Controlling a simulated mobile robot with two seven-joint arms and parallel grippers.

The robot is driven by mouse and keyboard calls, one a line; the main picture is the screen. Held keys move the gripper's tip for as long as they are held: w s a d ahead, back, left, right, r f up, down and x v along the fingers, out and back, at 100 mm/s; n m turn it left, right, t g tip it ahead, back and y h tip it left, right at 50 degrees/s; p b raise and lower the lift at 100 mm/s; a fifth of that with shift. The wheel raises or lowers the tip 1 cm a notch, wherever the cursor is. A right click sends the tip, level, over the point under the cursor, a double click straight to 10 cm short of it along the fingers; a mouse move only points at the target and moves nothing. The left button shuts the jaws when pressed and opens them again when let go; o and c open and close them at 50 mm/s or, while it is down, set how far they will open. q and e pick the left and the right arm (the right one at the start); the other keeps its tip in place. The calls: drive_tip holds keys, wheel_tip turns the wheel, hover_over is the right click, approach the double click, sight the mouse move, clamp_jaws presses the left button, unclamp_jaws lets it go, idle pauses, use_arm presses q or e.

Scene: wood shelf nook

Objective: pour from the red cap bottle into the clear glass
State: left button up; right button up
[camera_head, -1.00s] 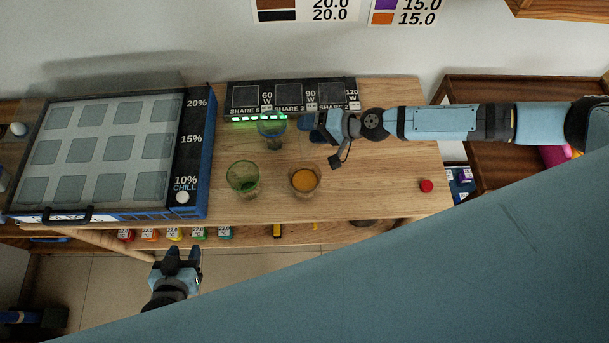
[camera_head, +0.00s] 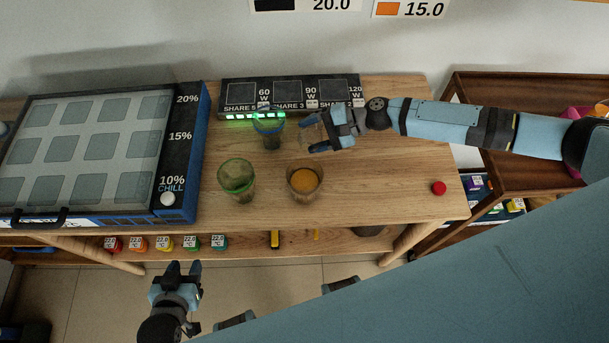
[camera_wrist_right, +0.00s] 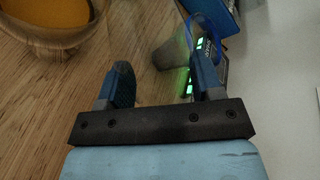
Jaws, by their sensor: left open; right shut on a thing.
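My right gripper (camera_head: 316,133) is above the back of the wooden table, shut on a faint see-through vessel (camera_head: 307,128). I cannot tell whether that vessel is the bottle or a glass. In the right wrist view its fingers stand apart with barely visible clear material between them. A small round red cap (camera_head: 439,188) is at the table's right; no bottle body shows under it. A clear glass with amber content (camera_head: 305,182) stands at the front middle and shows partly in the wrist view (camera_wrist_right: 45,25). My left gripper (camera_head: 184,268) is open and empty below the table's front edge.
A green-rimmed glass (camera_head: 237,178) stands left of the amber one. A blue-rimmed glass (camera_head: 269,132) stands behind, near a black panel with green lights (camera_head: 290,92). A chill box (camera_head: 95,150) fills the left. The table between amber glass and red cap is clear.

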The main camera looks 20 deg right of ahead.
sight(317, 129)
drive_tip(key=r+p, duration=0.1)
drive_tip(key=r+m+g+p, duration=0.1)
drive_tip(key=s+r+m+y+p, duration=0.1)
drive_tip(key=shift+a+r, duration=0.15)
drive_tip(key=shift+a, duration=0.2)
wheel_tip(317, 129, down, 3)
drive_tip(key=m+g+y+b, duration=0.1)
drive_tip(key=m+b, duration=0.1)
drive_tip(key=shift+w+d+y+b, duration=0.1)
drive_tip(key=shift+y+b, duration=0.2)
drive_tip(key=shift+w+d+m+y, duration=0.1)
drive_tip(key=shift+w+m+y, duration=0.15)
drive_tip(key=shift+m, duration=0.55)
drive_tip(key=shift+m+y, duration=0.25)
drive_tip(key=shift+m, duration=0.15)
drive_tip(key=shift+m+g+y, duration=0.3)
drive_tip(key=shift+m+y, duration=0.1)
drive_tip(key=shift+m, duration=0.3)
use_arm(q)
drive_tip(key=shift+f, duration=0.3)
use_arm(e)
drive_tip(key=shift+m, duration=0.3)
drive_tip(key=shift+d, duration=0.1)
use_arm(q)
drive_tip(key=shift+r, duration=0.15)
